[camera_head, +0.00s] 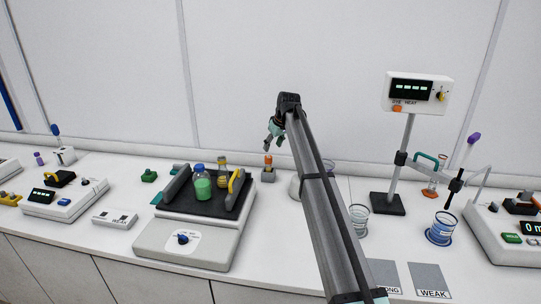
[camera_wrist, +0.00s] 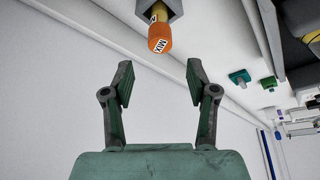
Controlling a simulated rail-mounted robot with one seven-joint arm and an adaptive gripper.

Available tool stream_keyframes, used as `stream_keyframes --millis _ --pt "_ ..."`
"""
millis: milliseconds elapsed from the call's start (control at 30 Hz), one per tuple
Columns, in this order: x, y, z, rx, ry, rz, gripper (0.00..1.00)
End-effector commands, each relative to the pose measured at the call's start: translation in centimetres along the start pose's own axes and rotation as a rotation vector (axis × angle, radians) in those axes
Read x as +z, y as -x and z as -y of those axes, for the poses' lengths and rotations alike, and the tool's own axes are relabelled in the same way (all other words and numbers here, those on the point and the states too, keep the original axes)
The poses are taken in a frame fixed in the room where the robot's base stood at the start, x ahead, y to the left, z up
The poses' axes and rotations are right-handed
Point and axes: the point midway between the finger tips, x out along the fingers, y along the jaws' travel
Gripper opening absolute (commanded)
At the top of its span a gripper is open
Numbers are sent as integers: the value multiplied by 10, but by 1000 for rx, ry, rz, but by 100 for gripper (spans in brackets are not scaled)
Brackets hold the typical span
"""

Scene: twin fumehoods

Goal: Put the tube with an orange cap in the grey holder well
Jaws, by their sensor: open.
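The tube with an orange cap (camera_head: 268,160) stands upright in a small grey holder (camera_head: 268,176) at the back of the bench, right of the shaker. In the wrist view the orange cap (camera_wrist: 160,38) carries a "MIX" label, with a short yellowish stretch of tube between it and the grey holder (camera_wrist: 171,8). My gripper (camera_head: 273,144) is just above and beside the cap in the head view. In the wrist view my gripper (camera_wrist: 160,80) is open and empty, with the cap ahead of its fingertips and not between them. The tube's lower part is hidden in the holder.
A green block (camera_head: 149,176) lies farther left. Right of my arm are a glass beaker (camera_head: 358,219), a stirrer stand (camera_head: 388,204) and a blue-tinted beaker (camera_head: 440,231). The back wall is close behind the holder.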

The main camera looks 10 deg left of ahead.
Motion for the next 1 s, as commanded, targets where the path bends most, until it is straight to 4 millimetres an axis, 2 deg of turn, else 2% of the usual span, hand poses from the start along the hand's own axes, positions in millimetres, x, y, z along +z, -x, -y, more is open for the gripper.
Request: stream_keyframes --millis 200,400,800,933,1000 --pt "0 35 0 0 0 -1 58" --pt "0 51 0 0 0 0 58" --pt "-1 52 2 1 1 -2 58" --pt "-11 43 13 17 11 -24 58" --pt "-22 34 26 34 22 -49 58"
